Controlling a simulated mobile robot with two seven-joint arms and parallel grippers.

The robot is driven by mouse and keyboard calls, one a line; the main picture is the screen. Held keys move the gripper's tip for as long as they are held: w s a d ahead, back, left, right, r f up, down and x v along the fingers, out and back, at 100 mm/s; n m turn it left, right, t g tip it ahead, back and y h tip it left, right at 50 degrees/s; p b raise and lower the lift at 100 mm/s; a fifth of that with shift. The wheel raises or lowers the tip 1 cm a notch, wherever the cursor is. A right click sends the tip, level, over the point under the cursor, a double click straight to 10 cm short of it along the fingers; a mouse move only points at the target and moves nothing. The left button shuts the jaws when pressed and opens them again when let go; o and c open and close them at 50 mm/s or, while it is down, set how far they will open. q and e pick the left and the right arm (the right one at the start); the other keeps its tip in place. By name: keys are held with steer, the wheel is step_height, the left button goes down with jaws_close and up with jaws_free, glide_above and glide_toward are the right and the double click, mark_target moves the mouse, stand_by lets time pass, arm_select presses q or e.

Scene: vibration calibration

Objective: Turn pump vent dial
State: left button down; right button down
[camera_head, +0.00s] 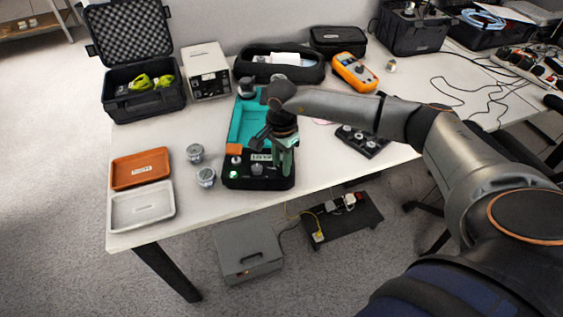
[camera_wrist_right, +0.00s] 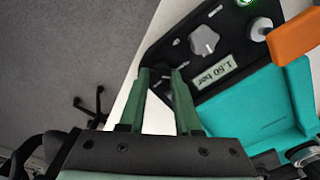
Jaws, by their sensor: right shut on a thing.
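The pump (camera_head: 242,122) is a teal and black unit on the table, with a black front panel (camera_wrist_right: 178,50). My right gripper (camera_head: 284,158) is at the right end of this panel. In the right wrist view its green fingers (camera_wrist_right: 162,76) are shut on a dark dial, mostly hidden between them. The dial's marking and angle cannot be made out. My left gripper is not in view.
An orange tray (camera_head: 141,168) and a white tray (camera_head: 141,206) lie at the table's left front. Two metal parts (camera_head: 206,177) stand left of the pump. A yellow multimeter (camera_head: 354,72) lies behind. A black holder (camera_head: 362,140) is to the right.

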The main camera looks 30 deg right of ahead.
steer(key=shift+m, duration=0.4)
steer(key=m, duration=0.3)
steer(key=shift+s+m, duration=0.1)
steer(key=shift+m, duration=0.2)
steer(key=m, duration=0.4)
steer(key=shift+m, duration=0.3)
steer(key=m, duration=0.4)
steer(key=shift+s+a, duration=0.1)
steer(key=shift+m+p, duration=0.4)
steer(key=shift+m, duration=2.1)
steer(key=c, duration=0.6)
jaws_free()
steer(key=shift+a, duration=0.1)
